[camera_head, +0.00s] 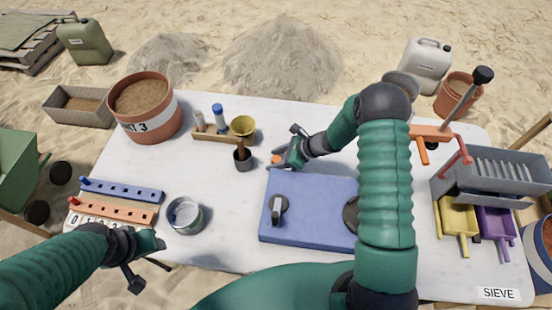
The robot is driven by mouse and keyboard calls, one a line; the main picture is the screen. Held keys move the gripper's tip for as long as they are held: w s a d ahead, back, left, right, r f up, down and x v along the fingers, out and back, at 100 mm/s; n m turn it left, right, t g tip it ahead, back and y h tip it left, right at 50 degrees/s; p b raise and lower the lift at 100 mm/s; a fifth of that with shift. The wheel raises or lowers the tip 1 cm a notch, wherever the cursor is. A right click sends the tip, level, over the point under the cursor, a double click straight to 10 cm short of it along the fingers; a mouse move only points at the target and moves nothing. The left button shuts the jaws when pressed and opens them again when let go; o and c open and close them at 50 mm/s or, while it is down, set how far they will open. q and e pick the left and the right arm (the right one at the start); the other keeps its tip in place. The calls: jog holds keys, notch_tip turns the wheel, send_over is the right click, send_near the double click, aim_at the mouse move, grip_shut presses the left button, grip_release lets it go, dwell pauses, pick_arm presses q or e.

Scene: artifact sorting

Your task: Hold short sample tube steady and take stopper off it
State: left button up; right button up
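A wooden rack (222,138) near the back of the white table holds a shorter, pale tube (199,121) at its left end and a taller blue-topped tube (219,118) beside it. The shorter one looks like the short sample tube; its stopper is too small to make out. My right gripper (285,149) is right of the rack, above the table behind the blue case. Its fingers look spread; a small orange thing (276,159) shows by its lower finger, and I cannot tell whether they touch. My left gripper (148,263) is open and empty at the front left table edge.
A round tin (185,215), blue strip (120,191) and orange strip (110,210) lie left. The blue case (310,230) fills the front middle. A grey sieve box (490,180) stands right.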

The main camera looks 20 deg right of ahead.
jog(key=shift+r, duration=0.1)
jog(key=v, duration=0.7)
jog(key=shift+d, duration=0.1)
jog(key=w+d+r+m+t+h, duration=0.1)
jog(key=w+r+m+h, duration=0.15)
jog(key=m, duration=0.55)
jog(key=w+r+m+t+h, duration=0.1)
jog(key=r+m+h, duration=0.1)
jog(key=r+m, duration=0.35)
jog(key=s+a+r+m+g+h, duration=0.1)
jog(key=s+a+m+g, duration=0.1)
jog(key=s+m, duration=0.8)
jog(key=s+a+r+m+g+h, duration=0.1)
jog(key=s+a+m+g, duration=0.2)
jog(key=s+m, duration=0.8)
jog(key=a+m, duration=0.2)
jog(key=m, duration=1)
jog(key=shift+r, duration=0.2)
